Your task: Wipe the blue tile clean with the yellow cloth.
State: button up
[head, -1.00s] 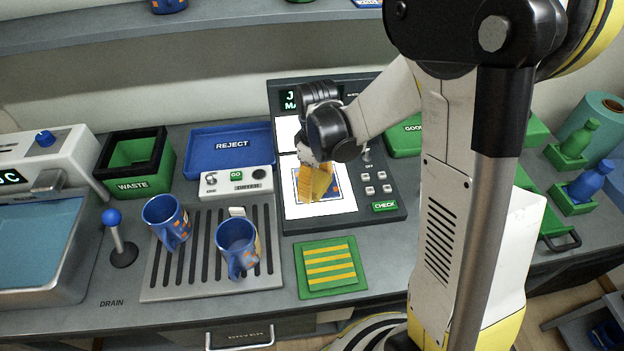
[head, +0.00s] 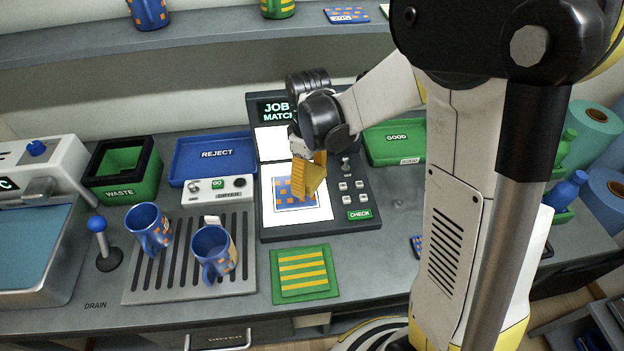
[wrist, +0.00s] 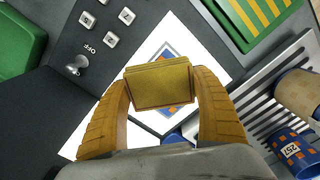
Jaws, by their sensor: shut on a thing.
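The blue tile (head: 284,193) with orange squares lies on the lit white sheet of the job-match panel. In the wrist view the blue tile (wrist: 167,48) is largely hidden behind the cloth. My gripper (head: 312,192) points down over the tile's right part, its orange-yellow fingers covering some of it. In the wrist view my gripper (wrist: 161,90) is shut on the yellow cloth (wrist: 160,86), a folded block between the fingertips. In the head view the cloth blends with the fingers. I cannot tell whether the cloth touches the tile, or whether any dirt is on it.
A check button (head: 359,215) and small keys sit right of the sheet. A green-and-yellow striped tile (head: 303,272) lies in front of the panel. Two blue mugs stand on the drain rack (head: 190,290) at left. Reject (head: 190,152) and good (head: 385,135) trays stand behind.

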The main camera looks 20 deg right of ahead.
jog(key=shift+r+p, duration=0.8)
jog(key=shift+r, duration=0.7)
jog(key=shift+f, duration=0.1)
